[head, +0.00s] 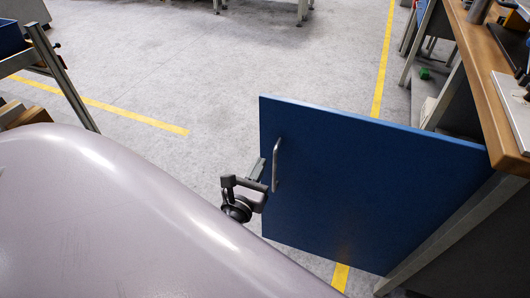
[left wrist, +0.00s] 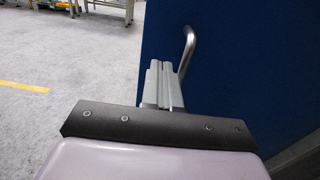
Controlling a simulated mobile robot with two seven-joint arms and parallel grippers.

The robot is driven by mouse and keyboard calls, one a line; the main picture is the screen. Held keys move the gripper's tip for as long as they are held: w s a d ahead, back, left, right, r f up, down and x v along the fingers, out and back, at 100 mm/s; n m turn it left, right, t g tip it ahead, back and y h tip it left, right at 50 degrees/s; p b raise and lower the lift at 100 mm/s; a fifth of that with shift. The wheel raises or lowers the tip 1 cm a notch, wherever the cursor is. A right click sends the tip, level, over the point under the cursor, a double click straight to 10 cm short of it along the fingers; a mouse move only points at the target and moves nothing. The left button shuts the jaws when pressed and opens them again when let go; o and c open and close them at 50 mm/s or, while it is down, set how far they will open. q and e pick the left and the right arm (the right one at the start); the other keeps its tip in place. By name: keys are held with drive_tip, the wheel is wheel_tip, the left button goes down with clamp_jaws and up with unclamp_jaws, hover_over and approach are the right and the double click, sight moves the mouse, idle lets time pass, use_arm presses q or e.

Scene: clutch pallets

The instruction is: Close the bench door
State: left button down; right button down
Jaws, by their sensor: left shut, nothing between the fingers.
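The blue bench door (head: 355,185) stands open, swung out from the wooden-topped bench (head: 490,60) on the right. Its metal bar handle (head: 276,165) is near the free left edge. My left gripper (head: 258,170) is shut and empty, with its fingers at the door's free edge just left of the handle. I cannot tell whether they touch the door. In the left wrist view the shut fingers (left wrist: 163,85) point up beside the door (left wrist: 240,70), with the handle (left wrist: 188,48) just right of their tips. My right gripper is not in view.
A shelf frame with a blue bin (head: 10,38) and wooden pieces stands at the left. Yellow lines (head: 135,117) mark the grey floor, which is clear left of and behind the door. Tools and a light panel lie on the bench top.

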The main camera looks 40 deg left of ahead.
sight(269, 146)
use_arm(q)
drive_tip(key=shift+x, duration=2.45)
